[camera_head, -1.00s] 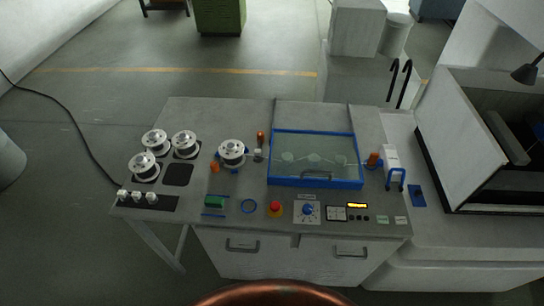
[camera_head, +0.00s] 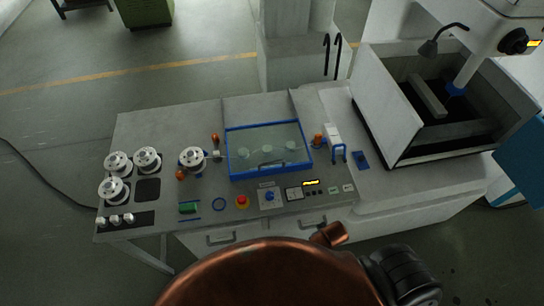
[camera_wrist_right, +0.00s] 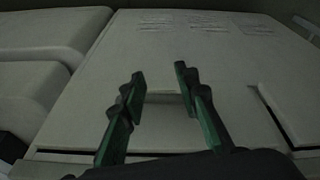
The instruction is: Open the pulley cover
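The pulley cover (camera_head: 235,168) is a clear panel in a blue frame, lying closed over the machine top in the head view. Pale round pulleys show dimly through it. A handle (camera_head: 270,163) sits along its front edge. My right gripper (camera_wrist_right: 159,82) shows in the right wrist view with its two green-padded fingers apart and nothing between them. It faces a pale panelled surface (camera_wrist_right: 220,70), not the cover. My left gripper is not in the head view.
Several white spools (camera_head: 193,158) stand left of the cover. A red button (camera_head: 242,201) and a blue knob (camera_head: 269,196) lie in front of it. An open tank (camera_head: 430,110) is further right.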

